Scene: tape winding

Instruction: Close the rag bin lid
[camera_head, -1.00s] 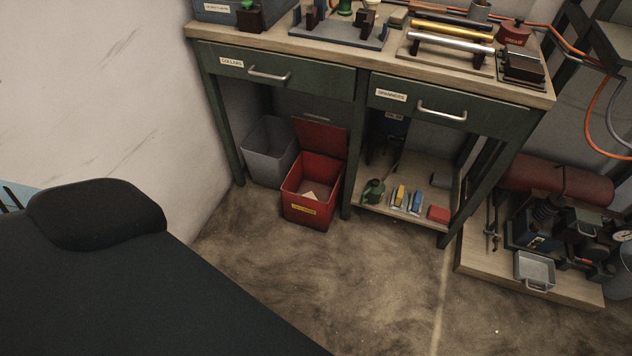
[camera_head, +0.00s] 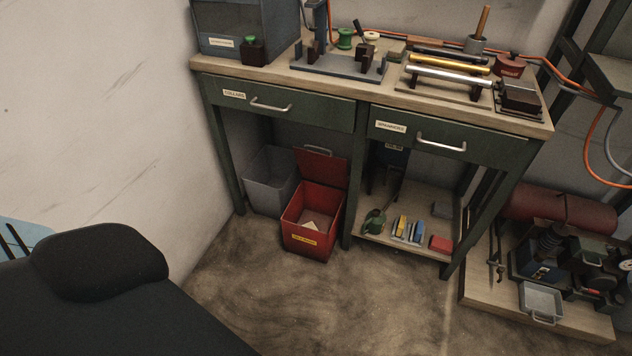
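The red rag bin (camera_head: 305,240) stands on the floor under the workbench, in front of the left part of the bench. Its red lid (camera_head: 322,167) is up, tilted back behind the opening, with a small handle near its top edge. A pale piece of cloth or paper (camera_head: 311,225) lies inside the bin. A yellow label is on the bin's front. Neither of my grippers shows in the view.
A grey open bin (camera_head: 269,181) stands left of the rag bin. The workbench (camera_head: 350,93) with two shut drawers overhangs both. Its leg (camera_head: 356,190) and a low shelf (camera_head: 403,238) with tools are right of the rag bin. The floor in front (camera_head: 330,300) is clear.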

